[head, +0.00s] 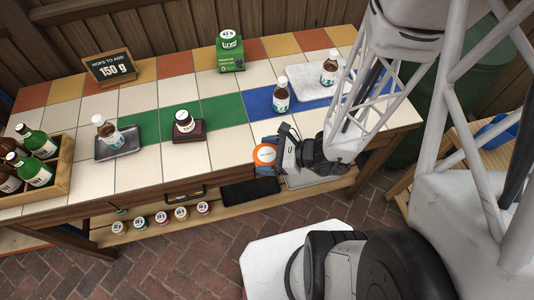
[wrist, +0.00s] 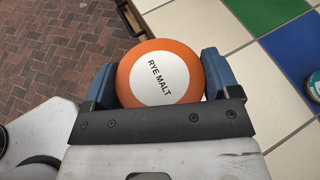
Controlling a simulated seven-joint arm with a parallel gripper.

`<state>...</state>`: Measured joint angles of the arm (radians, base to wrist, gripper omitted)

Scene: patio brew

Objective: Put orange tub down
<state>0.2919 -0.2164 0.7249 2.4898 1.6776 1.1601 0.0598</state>
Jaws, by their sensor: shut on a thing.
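The orange tub (head: 264,154) is in my gripper (head: 270,157) near the front edge of the tiled table (head: 232,165). In the wrist view the tub (wrist: 160,73) shows an orange lid with a white label reading "RYE MALT". The blue fingers of my gripper (wrist: 158,78) press on its left and right sides. The lid faces the wrist camera. The tub's lower body is hidden, and I cannot tell whether its base touches anything.
A small jar stands on a dark block (head: 189,132) on the green tiles. A bottle on a grey tray (head: 118,148) is left of it. Another bottle (head: 281,97) stands on blue tiles. A pale tray (head: 307,82) is behind. White tiles around the block are bare.

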